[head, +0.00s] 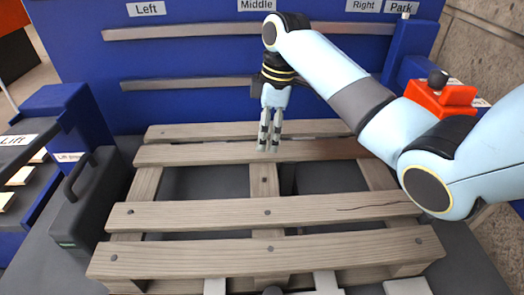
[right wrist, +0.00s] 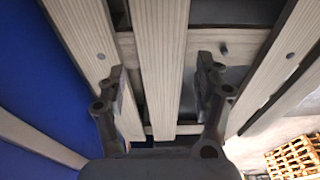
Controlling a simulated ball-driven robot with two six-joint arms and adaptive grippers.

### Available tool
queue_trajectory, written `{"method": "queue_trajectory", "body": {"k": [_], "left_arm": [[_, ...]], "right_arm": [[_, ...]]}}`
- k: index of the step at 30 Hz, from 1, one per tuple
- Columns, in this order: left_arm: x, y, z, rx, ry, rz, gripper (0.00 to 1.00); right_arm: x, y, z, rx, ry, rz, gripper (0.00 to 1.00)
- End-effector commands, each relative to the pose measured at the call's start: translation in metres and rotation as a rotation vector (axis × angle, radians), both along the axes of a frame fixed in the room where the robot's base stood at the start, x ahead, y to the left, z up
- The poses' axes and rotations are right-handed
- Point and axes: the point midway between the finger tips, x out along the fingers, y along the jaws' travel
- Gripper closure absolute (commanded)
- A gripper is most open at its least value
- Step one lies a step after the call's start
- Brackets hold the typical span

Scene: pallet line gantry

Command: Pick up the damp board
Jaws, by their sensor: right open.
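A wooden pallet lies in front of me with several pale boards across it. My right gripper (head: 269,143) points down at the second board from the back (head: 200,154). In the right wrist view the right gripper (right wrist: 162,85) is open, with a board (right wrist: 160,60) running between its spread fingers, apart from both. I see no nail heads on that board there. My left gripper is not in view.
The front boards (head: 180,217) show nail heads, and one has a dark crack at its right. A blue wall (head: 200,62) with rails stands behind. A grey box with a handle (head: 85,205) stands at left. A red block (head: 440,97) is at right.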

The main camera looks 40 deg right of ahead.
Motion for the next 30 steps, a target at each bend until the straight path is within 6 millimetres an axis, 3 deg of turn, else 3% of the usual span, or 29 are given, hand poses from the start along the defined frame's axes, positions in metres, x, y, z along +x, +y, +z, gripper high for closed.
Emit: {"method": "queue_trajectory", "body": {"k": [7,15,28,30], "left_arm": [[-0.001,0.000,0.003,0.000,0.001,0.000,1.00],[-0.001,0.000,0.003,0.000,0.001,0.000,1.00],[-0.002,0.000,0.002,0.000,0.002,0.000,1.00],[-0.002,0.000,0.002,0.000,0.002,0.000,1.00]], "right_arm": [[0.001,0.006,-0.037,0.001,0.003,0.000,0.31],[0.002,0.006,-0.041,-0.001,0.001,0.000,0.31],[0.002,0.006,-0.041,0.000,0.001,0.000,0.86],[0.002,0.006,-0.040,-0.001,0.001,0.000,0.87]]}}
